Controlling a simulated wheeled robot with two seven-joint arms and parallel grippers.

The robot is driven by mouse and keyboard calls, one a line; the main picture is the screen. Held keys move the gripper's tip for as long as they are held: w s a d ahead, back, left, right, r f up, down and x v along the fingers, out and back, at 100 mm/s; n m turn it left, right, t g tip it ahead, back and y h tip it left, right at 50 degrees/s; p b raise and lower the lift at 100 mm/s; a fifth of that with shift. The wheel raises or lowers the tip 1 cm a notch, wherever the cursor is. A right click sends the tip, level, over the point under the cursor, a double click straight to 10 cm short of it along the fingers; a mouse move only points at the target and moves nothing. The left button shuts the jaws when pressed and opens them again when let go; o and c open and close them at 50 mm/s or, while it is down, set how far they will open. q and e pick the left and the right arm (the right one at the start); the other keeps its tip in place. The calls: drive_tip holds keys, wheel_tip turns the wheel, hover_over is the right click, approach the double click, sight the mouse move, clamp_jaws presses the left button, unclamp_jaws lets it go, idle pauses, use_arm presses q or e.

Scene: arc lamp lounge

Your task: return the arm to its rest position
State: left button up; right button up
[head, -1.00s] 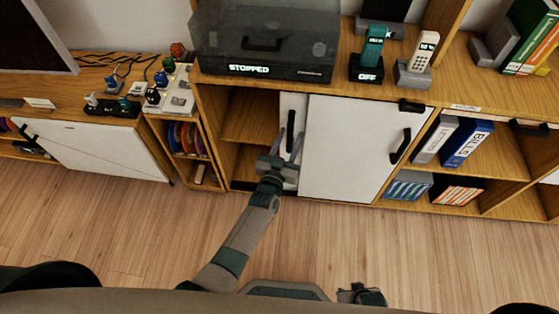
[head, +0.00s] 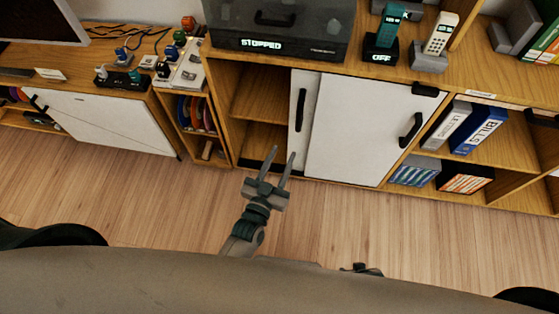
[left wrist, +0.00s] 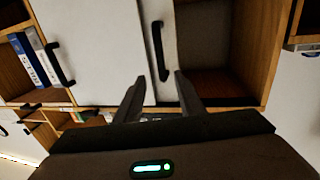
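My left gripper (head: 276,166) is in front of the low cabinet, over the wooden floor, with its two fingers apart and nothing between them. In the left wrist view its fingers (left wrist: 155,92) are spread, pointing toward the cabinet front. The narrow white sliding door (head: 299,112) with a black handle (head: 300,110) stands beyond the fingertips, and the gripper is clear of it. A wider white door (head: 365,130) overlaps it on the right. The compartment (head: 262,100) left of the doors is open and empty. My right gripper cannot be seen.
The wooden floor (head: 400,220) in front is clear.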

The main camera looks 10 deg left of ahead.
use_arm(q)
drive_tip(key=shift+s+a, duration=0.15)
drive_tip(key=shift+s, duration=0.45)
drive_tip(key=shift+f, duration=0.1)
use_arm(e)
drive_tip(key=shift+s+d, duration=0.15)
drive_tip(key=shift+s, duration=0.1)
